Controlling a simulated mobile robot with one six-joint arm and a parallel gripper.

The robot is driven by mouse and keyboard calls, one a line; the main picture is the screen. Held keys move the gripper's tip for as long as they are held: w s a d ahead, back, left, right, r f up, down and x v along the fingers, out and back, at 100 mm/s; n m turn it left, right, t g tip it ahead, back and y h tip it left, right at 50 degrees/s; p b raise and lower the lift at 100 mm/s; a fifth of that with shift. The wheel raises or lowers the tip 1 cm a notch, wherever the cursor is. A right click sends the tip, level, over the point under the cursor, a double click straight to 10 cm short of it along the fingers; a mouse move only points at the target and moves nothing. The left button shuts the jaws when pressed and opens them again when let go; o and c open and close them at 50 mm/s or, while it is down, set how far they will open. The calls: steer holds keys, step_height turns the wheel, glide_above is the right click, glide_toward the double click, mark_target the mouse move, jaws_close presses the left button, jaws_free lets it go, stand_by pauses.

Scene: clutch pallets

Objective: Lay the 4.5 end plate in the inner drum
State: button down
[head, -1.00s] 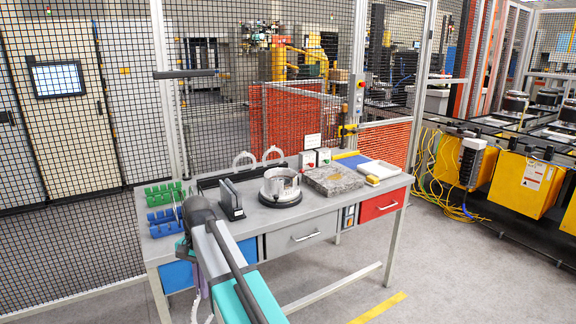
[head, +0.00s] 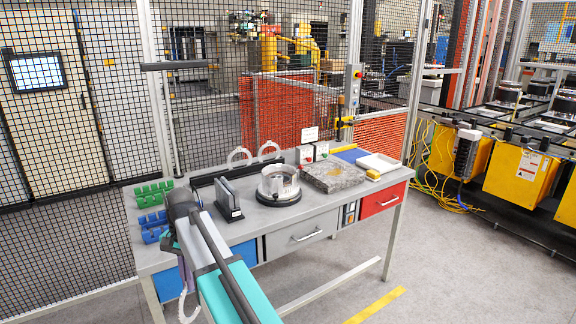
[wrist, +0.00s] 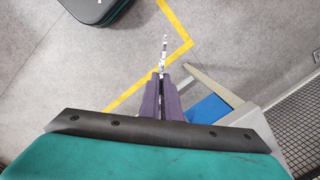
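The inner drum appears to be the silver open-topped ring (head: 279,182) on a round dark base on the grey workbench (head: 300,222), in the head view. My gripper (wrist: 163,74) has its purple fingers close together on a thin pale plate (wrist: 164,48), seen edge-on in the wrist view. In the head view a curved white part (head: 187,306) shows below my arm, in front of the bench's left end and apart from the drum. It looks like the same plate; its 4.5 marking cannot be read. My arm hides most of the gripper in the head view.
Two pale rings (head: 239,155) stand in a black rack behind the drum. A dark plate holder (head: 228,200) stands left of it, a stone slab (head: 332,176) right. Green (head: 153,194) and blue (head: 153,226) racks are at the left end. A mesh fence (head: 205,110) stands behind.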

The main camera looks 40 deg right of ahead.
steer(key=shift+s+d+y, duration=0.1)
steer(key=shift+d+y, duration=0.2)
